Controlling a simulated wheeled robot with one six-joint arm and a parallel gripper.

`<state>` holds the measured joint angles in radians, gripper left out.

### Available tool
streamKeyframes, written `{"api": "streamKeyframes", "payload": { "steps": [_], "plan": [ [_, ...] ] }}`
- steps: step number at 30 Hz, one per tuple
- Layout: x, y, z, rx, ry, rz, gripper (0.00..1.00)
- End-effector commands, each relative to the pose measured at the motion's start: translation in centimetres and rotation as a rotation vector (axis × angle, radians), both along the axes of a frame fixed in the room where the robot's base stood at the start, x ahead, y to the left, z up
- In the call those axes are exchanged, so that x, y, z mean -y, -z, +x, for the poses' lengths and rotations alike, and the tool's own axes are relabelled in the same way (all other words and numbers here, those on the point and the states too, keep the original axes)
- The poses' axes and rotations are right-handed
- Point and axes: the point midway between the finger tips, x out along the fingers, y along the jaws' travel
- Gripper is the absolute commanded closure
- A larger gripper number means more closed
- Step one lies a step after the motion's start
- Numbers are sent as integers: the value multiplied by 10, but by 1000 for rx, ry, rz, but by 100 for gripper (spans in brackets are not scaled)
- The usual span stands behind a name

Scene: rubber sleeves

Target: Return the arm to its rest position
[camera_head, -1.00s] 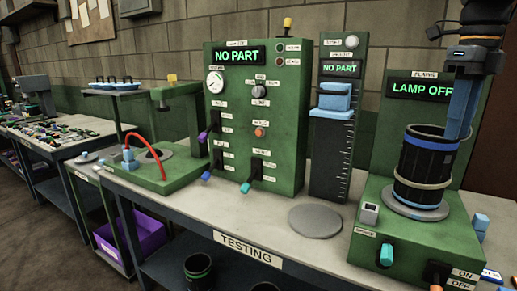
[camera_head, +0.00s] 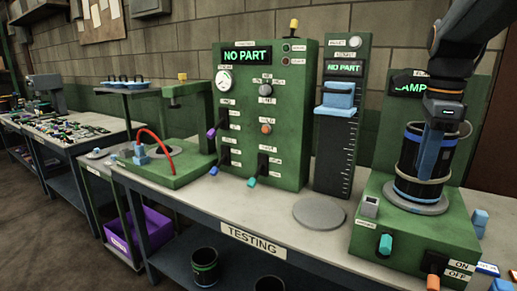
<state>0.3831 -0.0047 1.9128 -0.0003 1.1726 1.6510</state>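My arm comes in from the upper right, and my gripper (camera_head: 432,158) hangs fingers-down in front of the upper part of a black sleeve with blue bands (camera_head: 416,188). I cannot tell whether the fingers touch the sleeve or how far apart they are. The sleeve stands upright on a round grey plate on the green lamp station (camera_head: 400,235), with a beige ring around it. My arm partly covers the sleeve and the station's flaws display (camera_head: 408,89).
The grey testing bench (camera_head: 240,206) holds a green gauge panel (camera_head: 290,140) and a height gauge (camera_head: 338,160), both reading NO PART. A bare round grey disc (camera_head: 320,214) lies on the bench. Dark cylinders (camera_head: 204,266) stand on the lower shelf.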

Motion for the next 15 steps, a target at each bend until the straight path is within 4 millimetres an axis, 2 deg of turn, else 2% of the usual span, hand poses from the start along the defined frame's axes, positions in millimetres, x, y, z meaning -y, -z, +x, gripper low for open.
{"api": "streamKeyframes", "payload": {
  "steps": [7, 15],
  "plan": [
    [-62, 85, 1, 30, -648, -56, 75],
    [-125, 164, -24, 64, -1357, -150, 75]
  ]
}}
